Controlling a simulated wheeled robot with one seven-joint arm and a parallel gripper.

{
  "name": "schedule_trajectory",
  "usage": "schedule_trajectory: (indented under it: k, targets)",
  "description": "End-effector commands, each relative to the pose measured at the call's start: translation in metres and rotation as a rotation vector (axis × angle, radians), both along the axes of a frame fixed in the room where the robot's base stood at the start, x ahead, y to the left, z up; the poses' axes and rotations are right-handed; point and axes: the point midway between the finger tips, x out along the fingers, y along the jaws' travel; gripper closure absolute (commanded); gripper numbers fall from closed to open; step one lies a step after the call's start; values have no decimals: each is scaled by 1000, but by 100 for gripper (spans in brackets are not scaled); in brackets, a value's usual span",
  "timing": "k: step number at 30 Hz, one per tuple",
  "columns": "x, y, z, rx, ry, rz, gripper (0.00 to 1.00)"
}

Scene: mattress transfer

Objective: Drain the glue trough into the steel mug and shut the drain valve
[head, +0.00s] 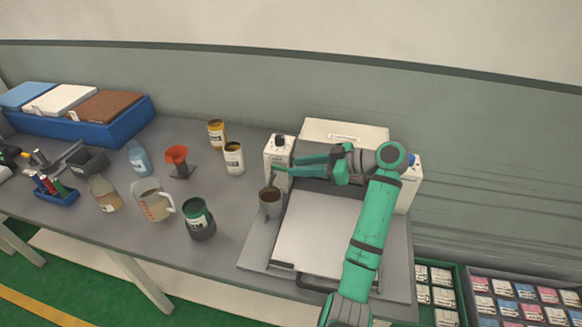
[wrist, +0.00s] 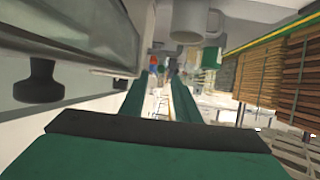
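The steel mug (head: 269,209) stands upright at the left side of the glue machine, with brown liquid visible inside. A grey cylinder in the wrist view (wrist: 188,20), which looks upside down, appears to be this mug. The trough (head: 325,185) lies mostly behind my arm, between the machine's white end housings. My gripper (head: 276,168) reaches left across the machine, just above and behind the mug. Its green fingers (wrist: 158,88) are apart in the wrist view, with nothing clearly held between them. The drain valve is hard to make out beside the fingertips.
A black knob (head: 280,140) tops the left housing (head: 274,155), close to my fingers.

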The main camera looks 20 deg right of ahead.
Motion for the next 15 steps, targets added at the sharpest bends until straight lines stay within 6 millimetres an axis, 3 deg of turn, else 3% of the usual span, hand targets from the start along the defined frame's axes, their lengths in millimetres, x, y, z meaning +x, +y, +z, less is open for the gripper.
schedule_trajectory:
  k: [6,15]
  targets:
    - [-24,-30,16,-1,-1,-3,71]
    - [-40,-46,27,0,0,4,71]
